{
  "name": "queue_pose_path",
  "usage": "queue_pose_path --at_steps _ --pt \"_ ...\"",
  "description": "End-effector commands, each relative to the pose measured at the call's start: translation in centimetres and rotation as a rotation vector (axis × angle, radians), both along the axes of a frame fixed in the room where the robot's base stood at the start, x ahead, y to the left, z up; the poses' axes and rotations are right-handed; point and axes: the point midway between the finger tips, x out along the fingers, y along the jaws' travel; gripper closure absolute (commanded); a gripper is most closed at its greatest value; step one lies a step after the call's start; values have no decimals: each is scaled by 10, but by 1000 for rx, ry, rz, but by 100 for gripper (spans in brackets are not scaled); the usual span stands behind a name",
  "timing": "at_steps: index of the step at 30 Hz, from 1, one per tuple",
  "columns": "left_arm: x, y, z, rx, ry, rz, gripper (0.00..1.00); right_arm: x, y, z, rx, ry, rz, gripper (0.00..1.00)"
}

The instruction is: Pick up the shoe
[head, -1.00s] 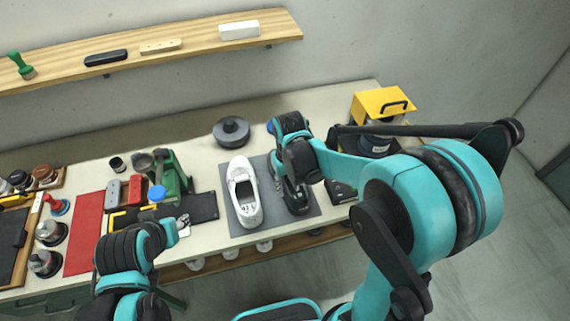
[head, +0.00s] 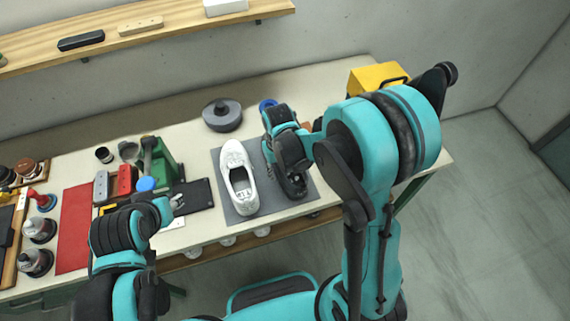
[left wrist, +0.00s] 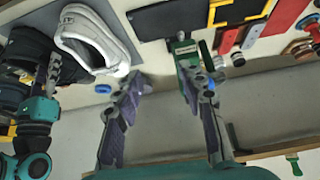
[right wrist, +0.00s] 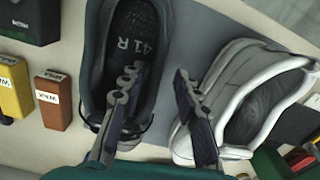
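A white shoe (head: 238,178) and a black shoe (head: 294,187) stand side by side on a grey mat (head: 265,207). My right gripper (right wrist: 156,85) is open, low over the black shoe. In the right wrist view one finger overlaps the black shoe (right wrist: 92,60), marked 41 R inside; the other is over the gap beside the white shoe (right wrist: 215,85). I cannot tell whether either finger touches. In the head view my right arm hides part of the black shoe. My left gripper (left wrist: 160,85) is open and empty, left of the white shoe (left wrist: 95,38).
A green device (head: 162,160) stands near my left gripper. A red mat (head: 74,225) and polish jars lie further left. A grey round tin (head: 222,113) is behind the shoes. A yellow box (head: 378,78) is at the right end. A wall shelf (head: 180,22) runs above.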

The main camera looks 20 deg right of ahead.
Motion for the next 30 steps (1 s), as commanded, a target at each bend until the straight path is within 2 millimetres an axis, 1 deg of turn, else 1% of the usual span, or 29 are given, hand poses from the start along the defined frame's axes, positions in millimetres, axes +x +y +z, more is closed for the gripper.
queue_pose_path --at_steps 3,4,7,8,19,23,26,29,30 --pt "0 0 1 0 0 0 60 0 0 1 0 0 0 68" --pt "0 0 1 0 0 0 60 0 0 1 0 0 0 71" --pt "0 0 1 0 0 0 60 0 0 1 0 0 0 97" --pt "0 0 1 0 0 0 60 0 0 1 0 0 0 100" --pt "0 0 1 0 0 0 60 0 0 1 0 0 0 100" --pt "0 0 2 0 0 0 60 0 0 4 0 0 0 100" --pt "0 0 4 0 0 0 60 0 0 12 0 0 0 100" --pt "0 0 9 0 0 0 60 0 0 25 0 0 0 100" --pt "0 0 11 0 0 0 60 0 0 33 0 0 0 100"
